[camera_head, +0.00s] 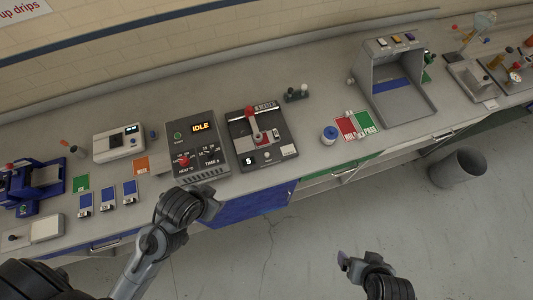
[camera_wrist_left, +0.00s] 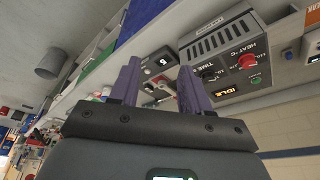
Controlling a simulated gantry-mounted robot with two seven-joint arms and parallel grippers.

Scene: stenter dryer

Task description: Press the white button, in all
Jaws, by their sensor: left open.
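A dark machine (camera_head: 262,135) with a red lever stands on the bench, with a small display reading 5 (camera_head: 249,161). A small pale round spot (camera_head: 267,156), possibly the white button, is beside that display; it is too small to be sure. My left gripper (camera_head: 209,203) is in front of the bench edge, below the dark IDLE unit (camera_head: 196,143), touching nothing visible. In the left wrist view its two purple fingers (camera_wrist_left: 160,85) are apart and empty, with the display machine (camera_wrist_left: 160,63) behind them. My right gripper (camera_head: 350,262) is over the floor, far from the bench; its fingers are unclear.
A white box (camera_head: 118,143) and several blue cards stand left of the IDLE unit. Red and green mats (camera_head: 355,125), a blue-topped jar (camera_head: 330,134) and a grey hooded box (camera_head: 393,85) are to the right. A grey bin (camera_head: 458,168) stands on the floor.

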